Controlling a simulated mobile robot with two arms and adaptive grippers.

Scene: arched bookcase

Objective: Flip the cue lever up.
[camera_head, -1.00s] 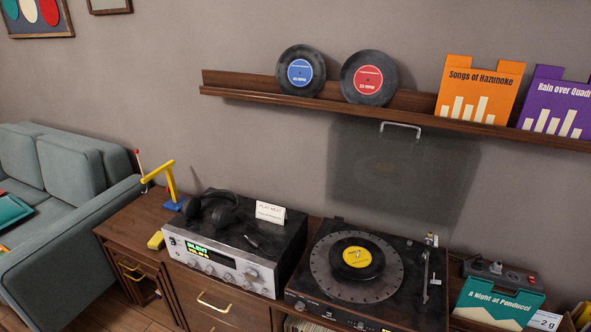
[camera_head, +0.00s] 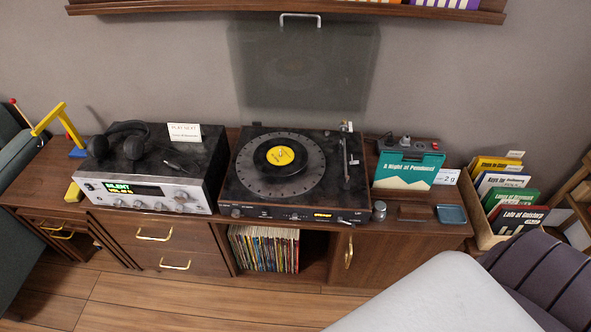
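The turntable (camera_head: 228,192) sits on the cabinet below the shelf, its clear dust cover (camera_head: 300,75) raised against the wall. A black record with a yellow label (camera_head: 280,155) lies on the platter (camera_head: 308,182). The tonearm (camera_head: 345,160) runs along the platter's right side and appears to be off the record. The cue lever is too small to pick out among the parts near the tonearm, so its position cannot be told. Neither of my grippers is in view.
A silver receiver (camera_head: 150,193) with headphones (camera_head: 125,140) stands left of the turntable. A green record sleeve (camera_head: 408,170) and a record crate (camera_head: 482,228) are at the right. A large pale shape covers the bottom right. Wooden floor shows in front.

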